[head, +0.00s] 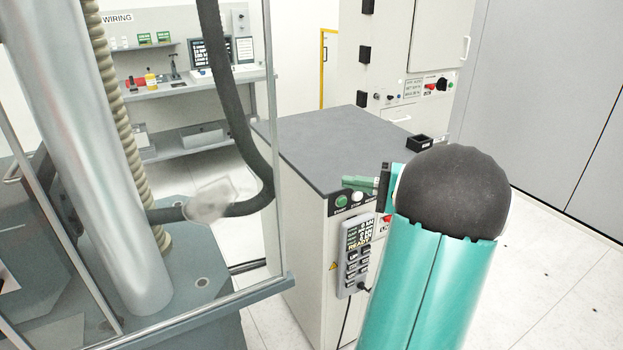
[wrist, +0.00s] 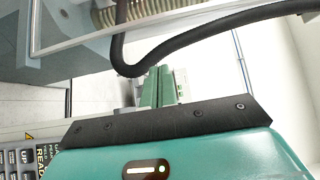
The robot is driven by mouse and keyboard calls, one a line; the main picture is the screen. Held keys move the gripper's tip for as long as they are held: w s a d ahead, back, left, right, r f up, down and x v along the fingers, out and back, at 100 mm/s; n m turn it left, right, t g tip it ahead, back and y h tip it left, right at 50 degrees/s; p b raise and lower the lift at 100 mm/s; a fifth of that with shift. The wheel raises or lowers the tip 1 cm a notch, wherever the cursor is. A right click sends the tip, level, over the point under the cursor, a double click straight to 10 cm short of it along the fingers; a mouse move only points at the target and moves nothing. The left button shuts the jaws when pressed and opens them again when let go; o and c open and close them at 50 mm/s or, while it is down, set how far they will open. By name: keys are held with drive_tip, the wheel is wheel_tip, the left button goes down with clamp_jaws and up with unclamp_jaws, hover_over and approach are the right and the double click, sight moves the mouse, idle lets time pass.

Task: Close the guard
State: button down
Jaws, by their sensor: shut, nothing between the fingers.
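The guard is a clear panel in a thin grey frame, and its bottom rail (head: 195,312) crosses the left of the head view. It stands swung out in front of the machine's steel column (head: 95,150). In the wrist view its frame (wrist: 180,20) runs across the top. My gripper (head: 357,184) is shut and empty, with green fingers pointing left, right of the guard's upright edge and apart from it in the picture. The closed fingers (wrist: 158,86) also show in the wrist view. The gap in depth to the guard is hard to judge.
A grey-topped cabinet (head: 330,145) with buttons and a hanging keypad (head: 355,255) stands beside and behind my gripper. A black hose (head: 235,120) hangs behind the panel. A wiring bench (head: 190,90) stands at the back. Floor at right is clear.

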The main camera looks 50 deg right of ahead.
drive_tip(key=s+a+x, duration=0.1)
drive_tip(key=a+x, duration=0.1)
drive_tip(key=x, duration=1.1)
drive_tip(key=shift+s+a, duration=0.3)
drive_tip(key=shift+a, duration=0.1)
drive_tip(key=shift+w+a, duration=0.15)
